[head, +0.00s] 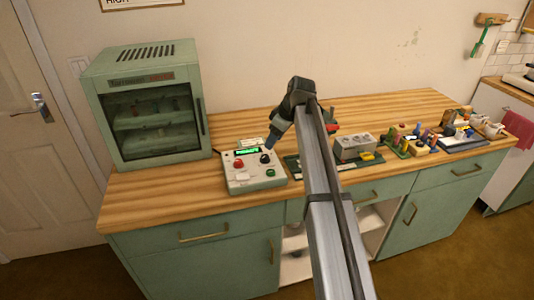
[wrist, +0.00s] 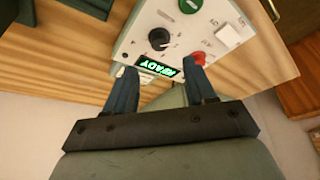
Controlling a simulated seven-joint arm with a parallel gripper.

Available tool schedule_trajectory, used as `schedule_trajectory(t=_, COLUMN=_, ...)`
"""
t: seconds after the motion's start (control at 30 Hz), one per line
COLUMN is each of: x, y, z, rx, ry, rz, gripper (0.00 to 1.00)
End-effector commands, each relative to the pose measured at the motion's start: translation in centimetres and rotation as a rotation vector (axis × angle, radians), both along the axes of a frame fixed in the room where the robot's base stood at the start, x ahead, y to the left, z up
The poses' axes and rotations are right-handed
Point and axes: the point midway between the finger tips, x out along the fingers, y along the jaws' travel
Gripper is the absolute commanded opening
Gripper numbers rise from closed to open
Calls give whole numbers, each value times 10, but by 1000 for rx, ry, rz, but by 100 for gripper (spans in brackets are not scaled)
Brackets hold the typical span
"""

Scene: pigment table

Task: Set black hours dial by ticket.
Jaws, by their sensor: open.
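The control box (head: 254,176) stands on the wooden counter, right of the green cabinet. Its black dial (head: 265,158) is on the right of its top face. In the wrist view the black dial (wrist: 159,39) shows with a light pointer mark and tick marks around it. A lit green display (wrist: 157,67) reads READY. A small ticket-like paper (head: 250,142) stands at the back of the box, too small to read. My gripper (wrist: 160,82) is open and empty, its blue fingers on either side of the display, short of the dial. It also shows above the dial in the head view (head: 273,140).
The green glass-front cabinet (head: 146,105) stands close on the left. A grey block (head: 354,146) and several coloured items stand to the right.

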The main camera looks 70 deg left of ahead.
Motion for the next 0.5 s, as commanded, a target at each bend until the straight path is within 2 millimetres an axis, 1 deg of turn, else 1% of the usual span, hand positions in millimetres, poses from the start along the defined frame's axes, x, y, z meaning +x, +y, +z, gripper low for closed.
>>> schedule_trajectory(t=0.03, x=-3, y=3, z=-10, rx=-1, ry=0, rz=0, gripper=55)
schedule_trajectory(t=0.2, x=-11, y=11, z=-37, rx=-1, ry=0, rz=0, gripper=55)
schedule_trajectory(t=0.4, x=-18, y=18, z=-61, rx=-1, ry=-1, rz=0, gripper=55)
schedule_trajectory(t=0.5, x=-20, y=20, z=-69, rx=-1, ry=-1, rz=0, gripper=55)
